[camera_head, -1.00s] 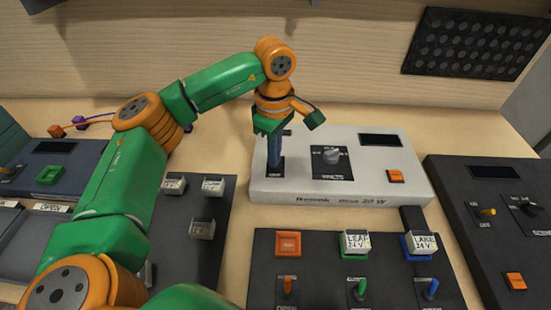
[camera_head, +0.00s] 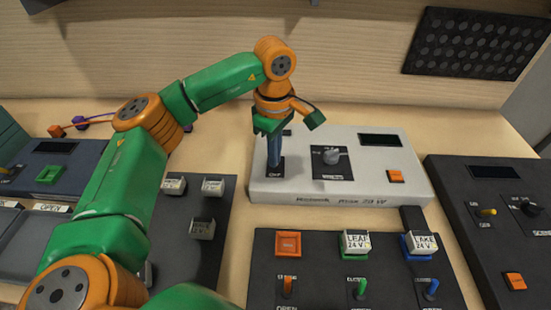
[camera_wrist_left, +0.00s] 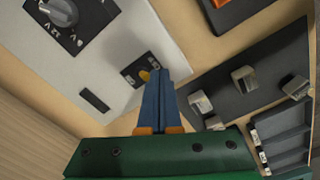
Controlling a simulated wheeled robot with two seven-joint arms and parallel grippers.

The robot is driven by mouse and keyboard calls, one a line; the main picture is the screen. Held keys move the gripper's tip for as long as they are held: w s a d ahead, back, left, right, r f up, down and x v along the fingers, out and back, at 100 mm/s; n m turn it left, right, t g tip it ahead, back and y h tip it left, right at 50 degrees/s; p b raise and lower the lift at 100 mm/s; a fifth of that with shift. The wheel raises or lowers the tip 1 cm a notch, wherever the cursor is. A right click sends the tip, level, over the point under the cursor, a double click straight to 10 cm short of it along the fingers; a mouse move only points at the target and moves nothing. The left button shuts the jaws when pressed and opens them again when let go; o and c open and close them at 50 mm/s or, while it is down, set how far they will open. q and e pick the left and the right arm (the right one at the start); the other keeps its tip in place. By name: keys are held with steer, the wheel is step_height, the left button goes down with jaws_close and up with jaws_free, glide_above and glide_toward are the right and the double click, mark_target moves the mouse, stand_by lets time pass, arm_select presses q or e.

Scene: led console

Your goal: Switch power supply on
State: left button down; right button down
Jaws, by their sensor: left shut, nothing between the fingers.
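The power supply (camera_head: 375,183) is a light grey box with a dark display (camera_head: 380,140), a grey knob (camera_head: 335,157) and an orange button (camera_head: 395,176). My left gripper (camera_head: 274,168) points down at the small black switch plate at the box's left end. Its blue fingers are shut and empty. In the left wrist view the fingertips (camera_wrist_left: 155,72) are right beside the yellow toggle (camera_wrist_left: 145,75) on that plate. I cannot tell whether they touch it. In the head view the fingers largely hide the toggle. My right gripper is not in view.
A dark console (camera_head: 325,265) with coloured switches and blocks labelled LEAF and LAKE stands in front. Another dark box (camera_head: 460,235) with a yellow toggle is at right. A dark panel (camera_head: 215,255) with light blocks lies left, partly behind my arm.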

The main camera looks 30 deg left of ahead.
arm_select(q)
steer(key=shift+f, duration=0.15)
steer(key=shift+f+b, duration=1.1)
steer(key=shift+f, duration=0.25)
steer(key=shift+w+r, duration=0.1)
steer(key=shift+w, duration=0.05)
steer(key=shift+w+a+p, duration=0.15)
steer(key=shift+w+p, duration=0.15)
steer(key=shift+p, duration=0.1)
steer(key=shift+w+a, duration=0.1)
steer(key=shift+w, duration=0.05)
steer(key=shift+w+a+p, duration=0.25)
steer(key=shift+w+p, duration=0.05)
steer(key=shift+w, duration=0.2)
steer(key=shift+s, duration=0.1)
